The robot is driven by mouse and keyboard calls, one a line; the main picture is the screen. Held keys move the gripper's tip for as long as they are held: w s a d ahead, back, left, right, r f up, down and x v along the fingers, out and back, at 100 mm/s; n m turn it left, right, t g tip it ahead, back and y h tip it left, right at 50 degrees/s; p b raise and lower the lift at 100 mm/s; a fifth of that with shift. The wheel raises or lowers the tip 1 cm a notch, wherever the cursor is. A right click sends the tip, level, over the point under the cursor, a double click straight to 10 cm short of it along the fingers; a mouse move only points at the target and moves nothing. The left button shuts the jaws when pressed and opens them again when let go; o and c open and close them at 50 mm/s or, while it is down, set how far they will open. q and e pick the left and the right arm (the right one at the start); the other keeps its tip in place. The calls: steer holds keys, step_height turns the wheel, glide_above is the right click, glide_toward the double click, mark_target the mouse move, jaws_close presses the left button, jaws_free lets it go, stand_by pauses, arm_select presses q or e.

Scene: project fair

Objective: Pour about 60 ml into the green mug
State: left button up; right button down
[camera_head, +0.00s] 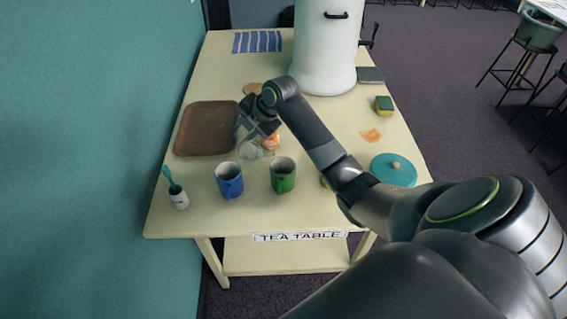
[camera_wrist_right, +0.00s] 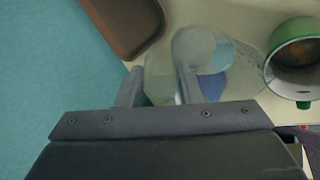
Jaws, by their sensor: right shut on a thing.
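The green mug (camera_head: 283,178) stands upright on the table, to the right of the blue mug (camera_head: 229,184). In the right wrist view the green mug (camera_wrist_right: 294,60) is at the right edge, with something brownish inside. My right gripper (camera_head: 258,124) is shut on a clear, see-through jug (camera_head: 249,151), just behind the two mugs. In the right wrist view the jug (camera_wrist_right: 222,52) is in front of the fingers (camera_wrist_right: 160,85), beside the green mug. The jug's fill level is hard to tell. My left gripper is out of view.
A white urn (camera_head: 325,60) stands at the back.

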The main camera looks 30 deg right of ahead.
steer(key=shift+w+a+f, duration=0.25)
steer(key=shift+w+f, duration=0.1)
steer(key=shift+w, duration=0.05)
steer(key=shift+s+d, duration=0.1)
